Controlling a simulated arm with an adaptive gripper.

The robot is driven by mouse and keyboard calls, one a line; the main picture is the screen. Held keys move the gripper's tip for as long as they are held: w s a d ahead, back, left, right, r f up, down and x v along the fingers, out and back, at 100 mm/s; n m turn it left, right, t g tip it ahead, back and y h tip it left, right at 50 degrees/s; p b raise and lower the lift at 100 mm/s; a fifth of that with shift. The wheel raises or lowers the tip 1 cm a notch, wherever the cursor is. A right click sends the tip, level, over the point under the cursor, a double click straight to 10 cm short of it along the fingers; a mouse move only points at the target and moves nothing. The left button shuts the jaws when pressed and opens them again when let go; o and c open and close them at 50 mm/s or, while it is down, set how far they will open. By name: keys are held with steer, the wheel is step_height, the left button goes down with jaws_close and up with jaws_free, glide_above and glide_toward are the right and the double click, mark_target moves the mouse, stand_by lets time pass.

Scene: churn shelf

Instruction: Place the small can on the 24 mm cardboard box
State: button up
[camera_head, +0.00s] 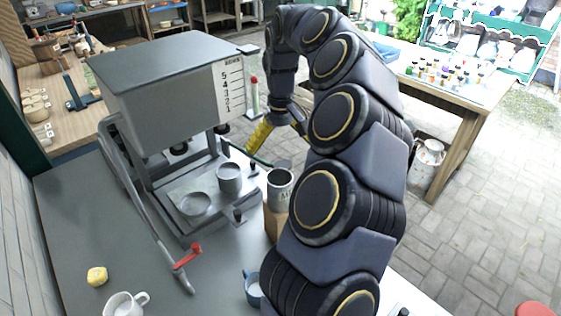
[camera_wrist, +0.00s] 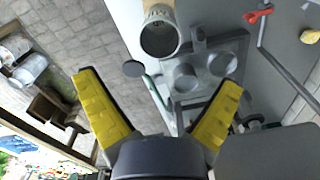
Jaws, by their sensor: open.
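A grey metal can (camera_head: 280,190) with dark lettering stands upright on a brown cardboard box (camera_head: 272,225), beside the grey machine. In the wrist view the can (camera_wrist: 160,38) shows its open rim, with part of the cardboard box (camera_wrist: 158,4) beyond it. A second grey can (camera_head: 229,179) stands on the machine's base. I cannot tell the box's thickness. My gripper (camera_head: 274,138) is behind these cans, partly hidden by my arm.
The grey machine (camera_head: 170,85) with a red-handled lever (camera_head: 187,256) fills the left side. A white mug (camera_head: 125,303), a yellow lump (camera_head: 97,276) and a blue mug (camera_head: 253,288) stand on the table nearby.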

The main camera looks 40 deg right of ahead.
steer(key=shift+r, duration=0.4)
steer(key=s+a+r+n, duration=0.2)
steer(key=a, duration=0.7)
steer(key=s+a+r+n, duration=0.2)
steer(key=a+r+n, duration=0.1)
steer(key=a, duration=0.5)
steer(key=s+a+f, duration=0.1)
steer(key=s+a, duration=0.2)
steer(key=s, duration=0.3)
steer(key=s+a+f+g, duration=0.1)
steer(key=s+a+f, duration=0.1)
steer(key=s, duration=0.5)
steer(key=s+a+f, duration=0.2)
steer(key=s+a, duration=0.1)
steer(key=s, duration=0.3)
steer(key=shift+s+a+f+g, duration=0.25)
steer(key=shift+a+g, duration=0.15)
